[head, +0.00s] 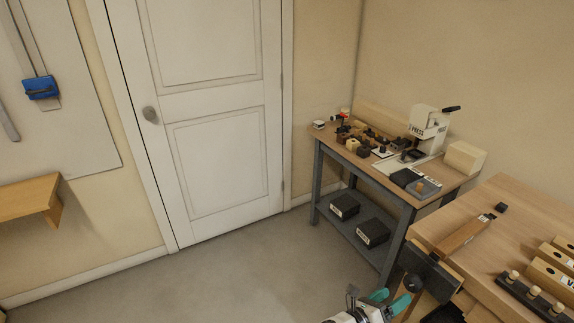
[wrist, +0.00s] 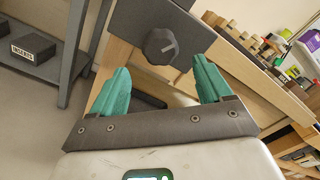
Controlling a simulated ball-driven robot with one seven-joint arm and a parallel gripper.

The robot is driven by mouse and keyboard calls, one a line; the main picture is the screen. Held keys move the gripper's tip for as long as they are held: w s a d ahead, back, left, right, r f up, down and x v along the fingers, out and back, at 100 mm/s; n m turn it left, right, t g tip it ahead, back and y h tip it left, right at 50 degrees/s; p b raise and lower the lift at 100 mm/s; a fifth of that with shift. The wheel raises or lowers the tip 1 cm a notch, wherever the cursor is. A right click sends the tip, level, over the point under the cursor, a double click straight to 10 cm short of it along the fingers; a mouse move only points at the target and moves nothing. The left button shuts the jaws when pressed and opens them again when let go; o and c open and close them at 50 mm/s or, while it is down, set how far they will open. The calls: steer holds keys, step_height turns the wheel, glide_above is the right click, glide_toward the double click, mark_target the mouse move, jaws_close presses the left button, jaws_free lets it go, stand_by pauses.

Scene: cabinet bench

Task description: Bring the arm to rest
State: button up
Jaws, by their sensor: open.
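My gripper (head: 389,301) shows at the bottom of the head view, with its two teal fingers apart. In the wrist view my gripper (wrist: 160,72) is open, with nothing held between the fingers. Beyond the fingertips is a dark vise-like plate (wrist: 150,28) with a round black knob (wrist: 160,46). The same dark plate (head: 430,270) and knob (head: 413,283) show at the workbench's front edge in the head view. The gripper is just to the left of and below the knob there. I cannot tell the exact gap. Most of my arm is out of view.
The wooden workbench (head: 460,225) at right carries a long wooden strip and several labelled blocks. A grey side table (head: 395,190) stands behind it, with a white press (head: 430,125) and small parts on top and dark boxes below. A white door (head: 215,130) and clear floor (head: 230,275) lie to the left.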

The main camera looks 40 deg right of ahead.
steer(key=s+a+m+y, duration=0.7)
steer(key=a+m+y, duration=0.25)
steer(key=m, duration=0.85)
steer(key=a+r+m+t+y, duration=0.2)
steer(key=a+m+y, duration=0.1)
steer(key=a, duration=0.5)
steer(key=a+r+m+t+y, duration=0.3)
steer(key=a+y, duration=0.2)
steer(key=a, duration=0.3)
steer(key=shift+a+r, duration=0.25)
steer(key=shift+w, duration=0.1)
